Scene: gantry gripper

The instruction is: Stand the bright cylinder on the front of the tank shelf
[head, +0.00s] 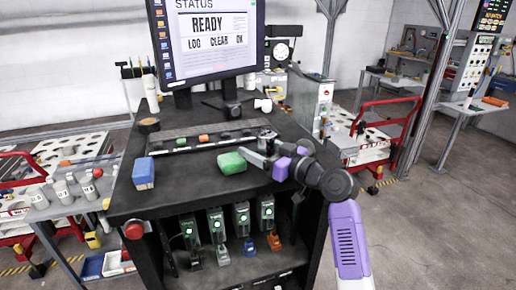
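My gripper (262,158) is above the right part of the black workbench top (190,190), its grey finger pointing left. Its tip is close to a green block (232,163); I cannot tell whether they touch, or how far the fingers are apart. A small metallic cylinder-like piece (267,134) stands just behind the gripper. A white cylindrical container (150,88) stands upright at the back left of the bench. I cannot tell which one is the bright cylinder. No shelf is clearly recognisable as the tank shelf.
A monitor (210,38) and keyboard-like strip (190,140) are behind. Dark units with green labels (241,218) stand under the bench top. Open floor lies right.

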